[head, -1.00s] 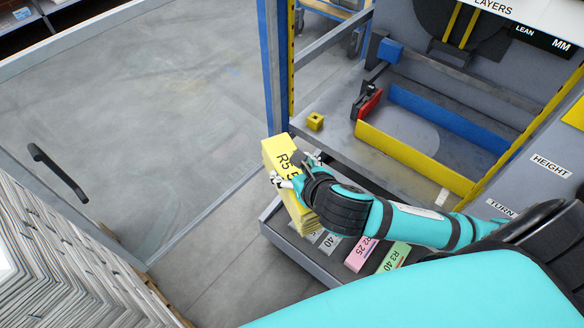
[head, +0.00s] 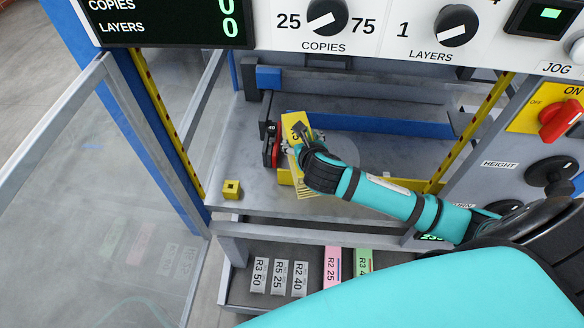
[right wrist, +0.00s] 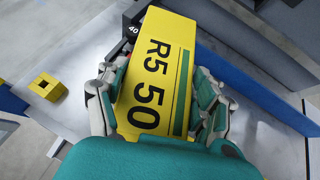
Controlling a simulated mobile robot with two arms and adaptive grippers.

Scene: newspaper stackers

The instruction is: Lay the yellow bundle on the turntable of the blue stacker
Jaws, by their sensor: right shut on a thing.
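The yellow bundle (right wrist: 158,75), labelled R5 50, is gripped between both fingers of my right gripper (right wrist: 160,100). In the head view the bundle (head: 298,128) is over the stacker's grey bed, beside the red and black clamp part (head: 271,147). I cannot tell whether the bundle touches the bed. The blue stacker's frame (head: 165,120) stands around the bed. My left gripper is not in view.
A yellow cube (head: 232,189) sits at the bed's front left. A lower tray (head: 240,290) holds several labelled bundles. The control panel (head: 530,150) is at right.

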